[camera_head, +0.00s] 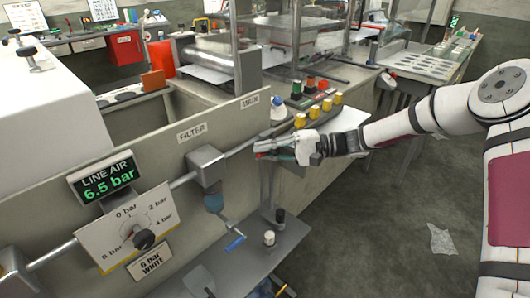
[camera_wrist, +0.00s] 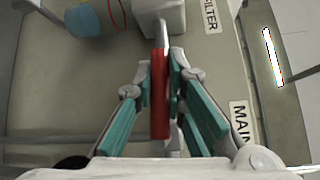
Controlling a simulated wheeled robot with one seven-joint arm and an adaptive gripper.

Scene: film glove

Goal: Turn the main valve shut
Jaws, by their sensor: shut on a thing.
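The main valve's red lever (camera_wrist: 160,95) lies between the teal fingers of my gripper (camera_wrist: 161,72) in the wrist view, lengthwise along the pipe. My gripper is shut on it. In the head view my gripper (camera_head: 283,150) is at the pipe below the MAIN label (camera_head: 250,101), and a bit of red shows at its tips. The fingers hide most of the valve there. The MAIN label also shows in the wrist view (camera_wrist: 240,125), to the right of the lever.
Left along the pipe are a grey filter block (camera_head: 206,165) with a blue bowl, and a regulator dial plate (camera_head: 128,228). A display (camera_head: 105,178) reads LINE AIR 6.5 bar. A low shelf (camera_head: 245,262) juts out below. Yellow and red buttons (camera_head: 314,111) stand behind my gripper. Floor at right is mostly clear.

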